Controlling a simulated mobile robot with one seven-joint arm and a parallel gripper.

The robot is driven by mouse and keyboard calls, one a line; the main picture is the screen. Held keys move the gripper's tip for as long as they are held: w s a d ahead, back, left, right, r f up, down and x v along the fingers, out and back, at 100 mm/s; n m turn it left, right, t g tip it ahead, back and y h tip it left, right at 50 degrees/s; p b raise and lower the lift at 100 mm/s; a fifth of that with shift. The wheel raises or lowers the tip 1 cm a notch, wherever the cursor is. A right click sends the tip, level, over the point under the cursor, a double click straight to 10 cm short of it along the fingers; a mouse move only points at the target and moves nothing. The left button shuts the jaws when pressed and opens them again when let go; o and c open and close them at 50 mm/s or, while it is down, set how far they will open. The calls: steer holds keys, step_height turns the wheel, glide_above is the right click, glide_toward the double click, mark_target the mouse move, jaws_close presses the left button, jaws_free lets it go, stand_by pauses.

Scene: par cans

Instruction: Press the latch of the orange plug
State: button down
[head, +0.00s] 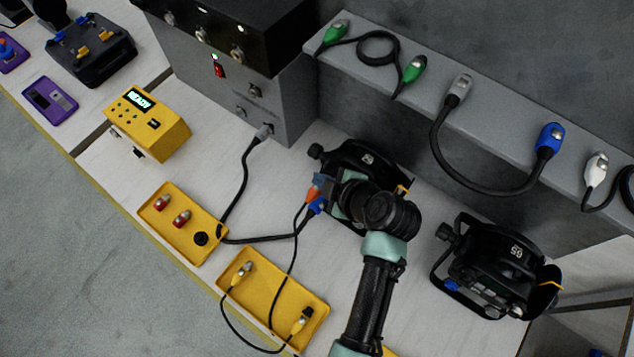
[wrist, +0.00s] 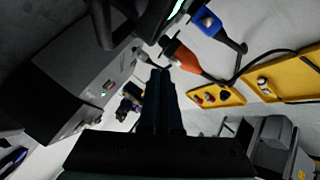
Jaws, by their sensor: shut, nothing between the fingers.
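The orange plug (head: 313,194) is at the left side of the nearer-to-wall par can (head: 365,155), next to a blue plug (head: 318,207). In the wrist view the orange plug (wrist: 184,58) lies just right of my fingertips, with the blue plug (wrist: 207,22) above it. My gripper (head: 321,181) is shut and empty, its fingers (wrist: 160,72) close beside the orange plug; I cannot tell whether they touch it. The latch is not clearly visible. My wrist covers part of the par can in the head view.
A second par can (head: 495,268) stands at right. Yellow trays (head: 205,222) (head: 285,275) with connectors and a yellow tester (head: 150,122) lie at left. A grey rack box (head: 255,95) stands behind. Black cables cross the bench. Spare cables lie on the ledge (head: 430,85).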

steer(key=shift+f, duration=0.15)
steer(key=shift+f+b, duration=0.3)
steer(key=shift+b, duration=0.2)
steer(key=shift+f+b, duration=0.4)
steer(key=shift+b, duration=0.05)
stand_by(0.7)
steer(key=shift+r, duration=0.1)
steer(key=shift+r+p, duration=0.55)
steer(key=shift+r, duration=0.15)
steer(key=shift+r, duration=0.1)
step_height(320, 180, up, 5)
steer(key=p, duration=0.3)
steer(key=shift+p, duration=0.3)
stand_by(0.4)
